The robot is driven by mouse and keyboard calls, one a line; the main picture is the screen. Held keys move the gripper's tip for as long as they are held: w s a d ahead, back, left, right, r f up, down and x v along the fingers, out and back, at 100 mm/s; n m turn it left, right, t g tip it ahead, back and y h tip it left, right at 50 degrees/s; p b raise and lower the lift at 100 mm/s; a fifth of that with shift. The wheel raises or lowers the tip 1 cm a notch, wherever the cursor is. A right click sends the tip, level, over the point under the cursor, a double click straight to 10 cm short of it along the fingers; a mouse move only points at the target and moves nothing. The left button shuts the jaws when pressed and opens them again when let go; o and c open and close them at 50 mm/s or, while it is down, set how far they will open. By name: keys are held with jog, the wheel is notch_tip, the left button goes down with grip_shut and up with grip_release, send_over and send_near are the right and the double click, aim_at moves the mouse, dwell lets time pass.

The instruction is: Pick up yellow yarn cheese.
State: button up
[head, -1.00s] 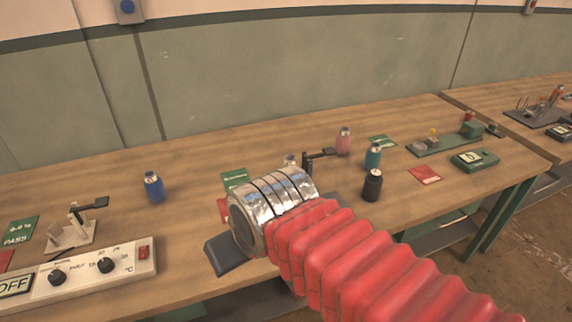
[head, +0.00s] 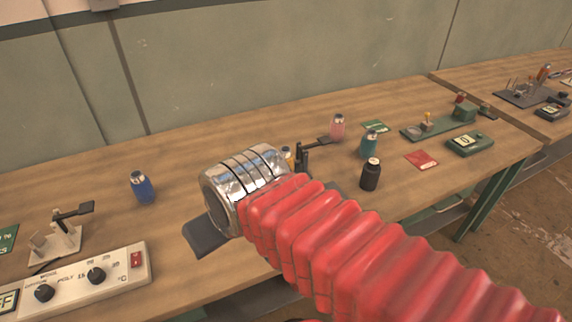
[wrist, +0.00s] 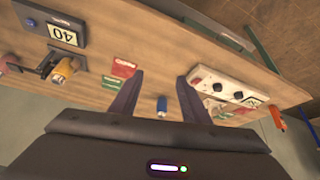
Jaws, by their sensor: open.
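The yellow yarn cheese (wrist: 62,70) stands on the bench at the left of the wrist view, by a small dark stand. In the head view only a sliver of the yellow yarn cheese (head: 287,155) shows behind my arm's metal cuff. My gripper (wrist: 159,76) is open and empty, with its two dark fingers apart. The yarn cheese lies well to the left of the fingers in the wrist view, not between them.
A blue cheese (head: 142,187) stands left of my arm; it also shows between my fingers in the wrist view (wrist: 161,106). Pink (head: 337,127), teal (head: 369,145) and black (head: 371,174) cheeses stand to the right. A white control box (head: 85,283) sits front left.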

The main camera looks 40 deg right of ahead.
jog(key=o, duration=0.3)
jog(key=shift+m+t+h, duration=0.6)
jog(key=shift+m+h, duration=0.2)
jog(key=w+d, duration=0.2)
jog(key=w+d+f, duration=0.1)
jog(key=w+d, duration=0.1)
jog(key=w+d+f, duration=0.1)
jog(key=w+d, duration=0.1)
jog(key=shift+w+d, duration=0.2)
jog(key=shift+d, duration=0.05)
jog(key=m+t+h, duration=0.3)
jog(key=t, duration=0.2)
send_near(288, 164)
jog(key=shift+s+a, duration=0.2)
jog(key=shift+a, duration=0.35)
jog(key=shift+s+d+f, duration=0.15)
jog(key=shift+d, duration=0.2)
jog(key=x, duration=0.8)
jog(key=shift+w+d+t+h, duration=0.15)
jog(key=shift+w+t+h, duration=0.1)
jog(key=shift+t+h, duration=0.05)
